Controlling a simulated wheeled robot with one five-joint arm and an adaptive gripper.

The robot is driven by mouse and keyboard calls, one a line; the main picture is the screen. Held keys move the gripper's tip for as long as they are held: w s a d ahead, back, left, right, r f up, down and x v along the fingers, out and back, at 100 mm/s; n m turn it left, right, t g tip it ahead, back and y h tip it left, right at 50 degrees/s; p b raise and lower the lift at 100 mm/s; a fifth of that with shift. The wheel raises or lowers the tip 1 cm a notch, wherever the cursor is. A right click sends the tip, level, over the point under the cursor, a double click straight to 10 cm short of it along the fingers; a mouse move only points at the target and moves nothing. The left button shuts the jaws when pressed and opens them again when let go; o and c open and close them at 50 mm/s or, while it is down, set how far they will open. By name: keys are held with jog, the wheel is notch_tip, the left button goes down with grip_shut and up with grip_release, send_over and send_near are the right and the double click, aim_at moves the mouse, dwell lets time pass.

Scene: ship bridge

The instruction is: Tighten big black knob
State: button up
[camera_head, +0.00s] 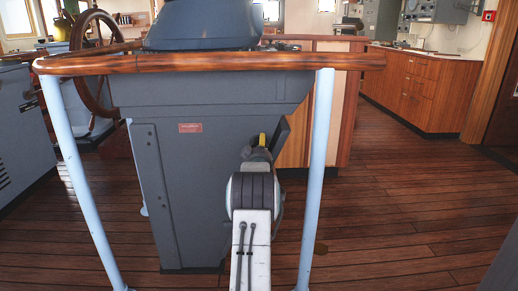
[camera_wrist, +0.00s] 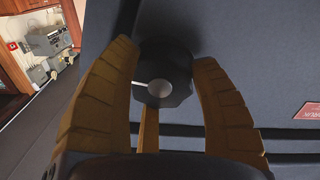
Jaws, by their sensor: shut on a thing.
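The big black knob (camera_wrist: 178,72) shows in the wrist view on the face of a dark grey console (camera_wrist: 270,65). It has a lobed rim, a grey round centre and a white pointer mark to the left. In the head view my gripper (camera_head: 262,141) is at the right part of the console front (camera_head: 205,190), mostly hidden behind my arm. The knob is hidden in the head view.
A wooden handrail (camera_head: 210,62) on light blue posts (camera_head: 318,150) runs in front of the console, and my arm reaches between the posts. A ship's wheel (camera_head: 93,60) stands at left. Wooden cabinets (camera_head: 415,90) line the right. Floor at right is clear.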

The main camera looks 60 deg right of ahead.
jog(key=shift+f, duration=0.1)
jog(key=shift+c, duration=1.4)
jog(key=shift+f+m, duration=0.1)
jog(key=shift+m, duration=0.3)
jog(key=m, duration=0.3)
jog(key=shift+w+a+m+y, duration=0.15)
jog(key=shift+m+y, duration=0.15)
jog(key=shift+m, duration=1.6)
jog(key=shift+w, duration=0.1)
